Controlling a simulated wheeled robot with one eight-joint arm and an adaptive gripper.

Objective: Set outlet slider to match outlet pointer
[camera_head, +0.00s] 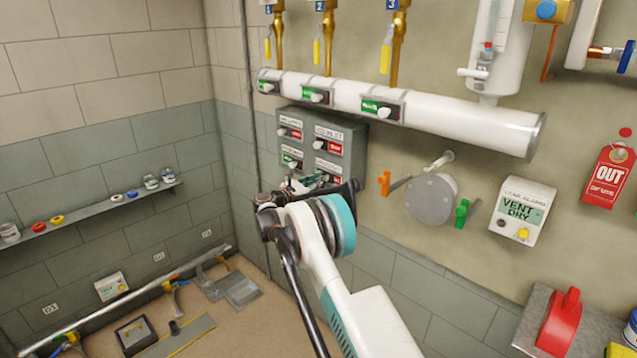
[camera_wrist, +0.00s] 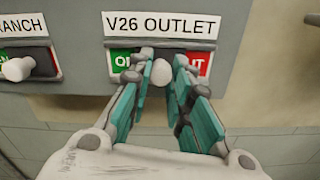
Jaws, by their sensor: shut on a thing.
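The V26 OUTLET slider shows in the wrist view as a white round knob (camera_wrist: 159,73) under its white label (camera_wrist: 162,25). A green field lies left of the knob and a red field right of it, both partly covered by the fingers. The knob sits near the middle between them. My gripper (camera_wrist: 160,62) is shut on the knob, one teal finger on each side. In the head view my gripper (camera_head: 322,182) is at the lower right of the grey slider box (camera_head: 358,150), and largely hides this slider. I cannot make out which thing is the outlet pointer.
A neighbouring BRANCH slider (camera_wrist: 18,68) is left of my gripper. Several other sliders share the grey box. A white pipe (camera_head: 450,115) runs above it. An orange handle (camera_head: 386,183) and a grey disc (camera_head: 430,199) stick out of the wall to the right.

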